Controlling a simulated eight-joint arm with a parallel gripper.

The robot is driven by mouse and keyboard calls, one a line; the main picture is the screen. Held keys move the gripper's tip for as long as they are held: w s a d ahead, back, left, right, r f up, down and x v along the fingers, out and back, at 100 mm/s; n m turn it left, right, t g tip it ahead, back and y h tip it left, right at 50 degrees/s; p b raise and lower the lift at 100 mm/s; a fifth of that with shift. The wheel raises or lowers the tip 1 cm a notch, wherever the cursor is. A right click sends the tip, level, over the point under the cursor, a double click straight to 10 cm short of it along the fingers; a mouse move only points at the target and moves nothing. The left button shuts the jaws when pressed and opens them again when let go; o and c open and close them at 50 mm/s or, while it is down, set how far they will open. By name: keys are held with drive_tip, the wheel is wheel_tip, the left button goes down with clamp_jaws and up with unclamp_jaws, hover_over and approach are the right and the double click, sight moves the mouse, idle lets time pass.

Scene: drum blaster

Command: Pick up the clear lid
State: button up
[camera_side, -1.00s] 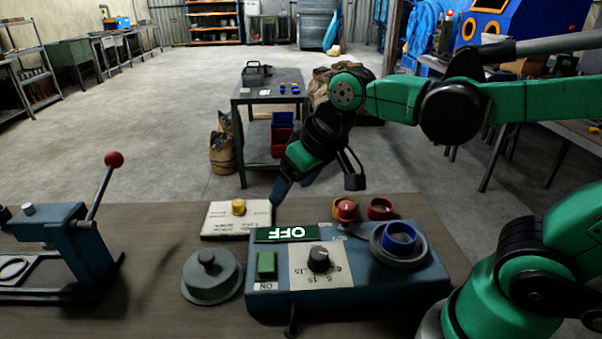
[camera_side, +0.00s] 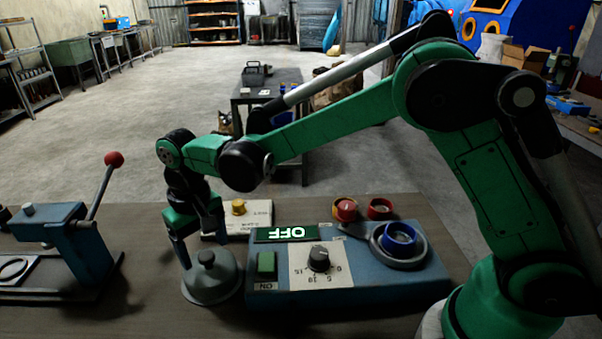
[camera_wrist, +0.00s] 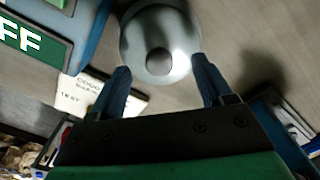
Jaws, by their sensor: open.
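The lid (camera_side: 212,283) is a grey, see-through-looking round dome with a knob on top. It lies on the workbench just left of the blue control box. In the wrist view the lid (camera_wrist: 143,28) fills the top middle, with its dark knob facing the camera. My gripper (camera_side: 202,248) is above the lid, pointing down, with its fingers spread and nothing between them held. In the wrist view the fingertips of my gripper (camera_wrist: 160,65) lie to either side of the lid's near edge. I cannot tell whether they touch it.
The blue control box (camera_side: 345,288) with a lit OFF sign stands close on the right. A blue lever press (camera_side: 88,248) with a red ball handle stands to the left. A white sheet or pad (camera_side: 258,217) with a yellow knob lies behind the lid. Bare bench (camera_side: 140,315) lies front left.

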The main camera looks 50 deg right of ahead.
drive_tip(key=shift+f, duration=1.1)
clamp_jaws()
drive_tip(key=shift+r, duration=0.15)
